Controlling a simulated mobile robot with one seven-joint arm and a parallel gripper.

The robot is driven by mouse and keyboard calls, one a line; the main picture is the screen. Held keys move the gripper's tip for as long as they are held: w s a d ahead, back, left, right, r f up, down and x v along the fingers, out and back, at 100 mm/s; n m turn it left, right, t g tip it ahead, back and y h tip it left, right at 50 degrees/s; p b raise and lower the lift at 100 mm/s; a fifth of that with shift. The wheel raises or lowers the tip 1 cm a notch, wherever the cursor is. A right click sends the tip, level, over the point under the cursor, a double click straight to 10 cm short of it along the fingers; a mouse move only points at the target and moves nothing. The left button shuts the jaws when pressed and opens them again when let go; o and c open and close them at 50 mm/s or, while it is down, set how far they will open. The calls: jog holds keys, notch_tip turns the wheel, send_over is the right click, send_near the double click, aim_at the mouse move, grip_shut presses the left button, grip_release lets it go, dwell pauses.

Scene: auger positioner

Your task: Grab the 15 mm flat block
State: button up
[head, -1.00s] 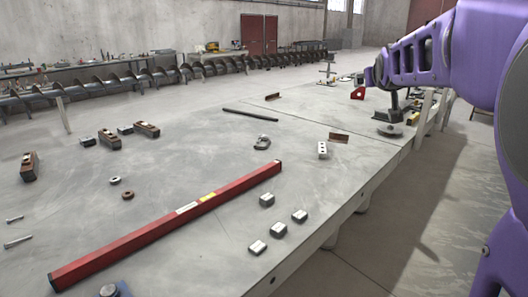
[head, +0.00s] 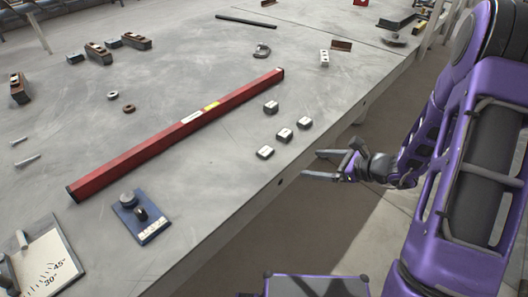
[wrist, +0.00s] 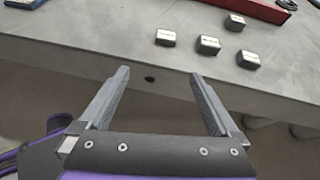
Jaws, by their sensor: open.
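Several small grey flat blocks with pale labelled tops lie near the table's front edge. In the head view one is nearest the edge (head: 265,152), with two more blocks (head: 284,135) (head: 305,123) in a row to its right, and another block (head: 271,107) farther back. They also show in the wrist view, beyond the fingers (wrist: 165,37). The labels are too small to read, so I cannot tell which is 15 mm. My gripper (head: 312,164) is open and empty, off the table's front edge, right of the blocks. Its two fingers (wrist: 159,76) point toward the table in the wrist view.
A long red bar (head: 180,137) lies behind the blocks. A blue plate with a knob (head: 140,217) and an angle-marked board (head: 50,265) lie at the near left. A white block with holes (head: 324,58) stands farther back. Bare tabletop surrounds the blocks.

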jog(key=m, duration=0.1)
jog(key=t+b, duration=0.1)
send_near(266, 151)
jog(key=shift+w+a+f+y, duration=0.15)
jog(key=shift+w+a+f, duration=0.15)
jog(key=shift+f, duration=0.1)
jog(key=shift+w+a+f+y, duration=0.15)
jog(key=shift+w+a+f, duration=0.15)
jog(key=shift+f, duration=0.15)
jog(key=shift+r+x, duration=0.1)
jog(key=shift+x, duration=1.4)
jog(key=shift+r+x, duration=0.15)
jog(key=shift+x, duration=1.35)
grip_shut()
